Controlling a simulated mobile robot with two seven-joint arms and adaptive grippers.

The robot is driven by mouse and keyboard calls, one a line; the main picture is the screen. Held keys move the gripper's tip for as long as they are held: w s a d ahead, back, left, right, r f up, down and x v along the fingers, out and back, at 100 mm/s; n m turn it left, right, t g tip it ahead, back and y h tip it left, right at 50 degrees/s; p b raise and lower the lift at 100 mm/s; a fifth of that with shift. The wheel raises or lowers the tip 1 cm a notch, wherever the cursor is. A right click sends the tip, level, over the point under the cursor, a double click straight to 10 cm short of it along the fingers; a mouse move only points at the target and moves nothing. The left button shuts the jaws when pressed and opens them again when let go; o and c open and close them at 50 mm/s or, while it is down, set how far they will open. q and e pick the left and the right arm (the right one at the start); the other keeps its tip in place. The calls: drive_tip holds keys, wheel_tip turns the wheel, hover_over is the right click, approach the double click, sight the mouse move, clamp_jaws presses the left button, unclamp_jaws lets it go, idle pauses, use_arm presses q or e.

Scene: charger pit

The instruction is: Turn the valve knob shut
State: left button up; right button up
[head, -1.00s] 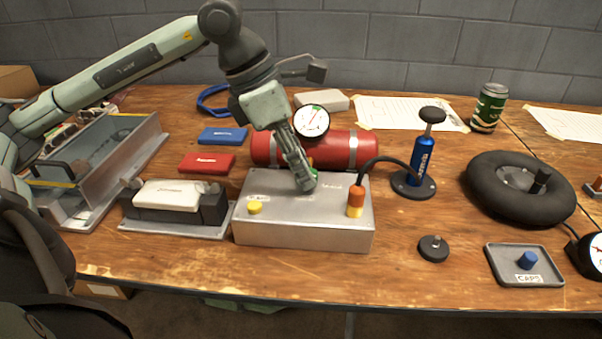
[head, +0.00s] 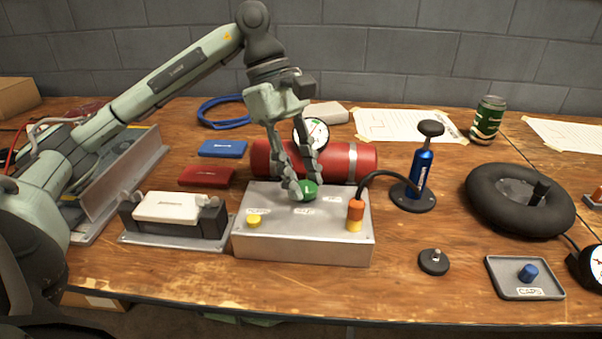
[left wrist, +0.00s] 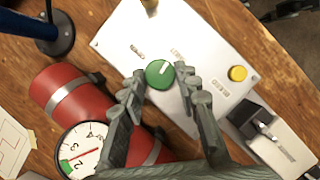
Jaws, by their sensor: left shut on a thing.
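The valve knob (head: 308,187) is green and round, on top of the grey metal box (head: 300,246). In the left wrist view the knob (left wrist: 157,76) shows a white pointer mark toward the upper right, between printed labels too small to read. My left gripper (head: 304,194) comes down from above and is shut on the knob, one finger on each side. The fingers hide part of the knob's rim. My right gripper is not in view.
A red tank (head: 341,160) with a gauge (head: 315,133) lies close behind the box. A yellow button (head: 254,221) and an orange hose fitting (head: 355,213) stand up from the box top. A blue pump (head: 422,172) stands to the right.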

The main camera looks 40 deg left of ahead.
use_arm(q)
drive_tip(key=shift+w+m+g, duration=0.1)
drive_tip(key=shift+m+g, duration=0.2)
drive_tip(key=shift+m, duration=0.5)
drive_tip(key=o, duration=1.2)
drive_tip(key=shift+c, duration=0.2)
drive_tip(key=v, duration=1.2)
drive_tip(key=shift+d, duration=0.15)
